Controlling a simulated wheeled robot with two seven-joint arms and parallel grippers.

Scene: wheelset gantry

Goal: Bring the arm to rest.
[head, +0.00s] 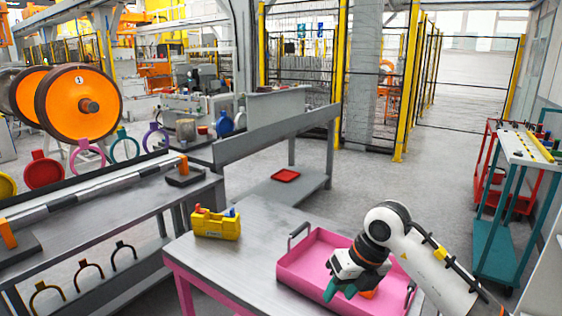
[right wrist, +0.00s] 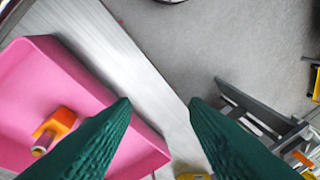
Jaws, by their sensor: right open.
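My right arm (head: 430,268) comes in from the lower right in the head view. Its gripper (head: 343,290) hangs over the pink tray (head: 312,252) on the metal table. In the right wrist view the two green fingers of the gripper (right wrist: 160,103) stand wide apart with nothing between them. The tray (right wrist: 30,85) lies left of and partly behind the left finger there. An orange piece with a metal end (right wrist: 54,128) lies in the tray, apart from the fingertips; the gripper partly hides this orange piece (head: 369,294) in the head view. My left gripper is not in view.
The metal table (head: 205,262) carries a yellow box (head: 215,226) with small coloured items, left of the tray. A grey bench (head: 110,205) stands at the left. A teal and red trolley (head: 495,222) stands at the right. The floor between is clear.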

